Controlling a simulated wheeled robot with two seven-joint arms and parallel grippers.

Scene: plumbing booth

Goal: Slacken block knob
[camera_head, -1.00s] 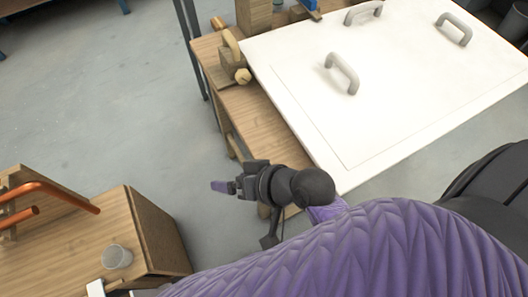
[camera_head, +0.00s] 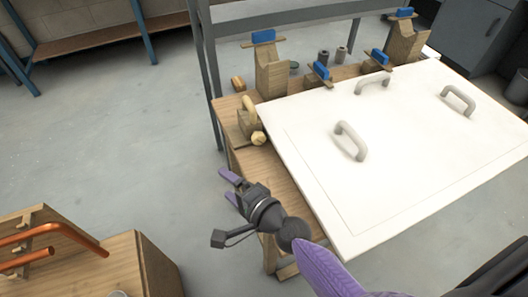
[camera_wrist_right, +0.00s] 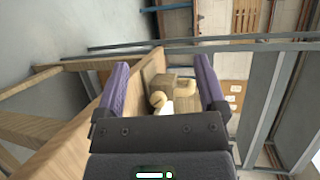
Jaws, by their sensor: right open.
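A small wooden block (camera_head: 244,122) with a pale round knob (camera_head: 258,138) on its front sits at the left end of the wooden bench, beside the white panel. My right gripper (camera_head: 230,186) is open and empty, below and left of the knob in the head view, apart from it. In the right wrist view, the block (camera_wrist_right: 182,84) and the knob (camera_wrist_right: 157,98) show ahead between the two purple fingers. My left gripper is not in view.
A white panel (camera_head: 410,165) with several grey handles covers most of the bench (camera_head: 262,168). Wooden stands with blue tops (camera_head: 268,75) line the back. Open floor lies left of the bench.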

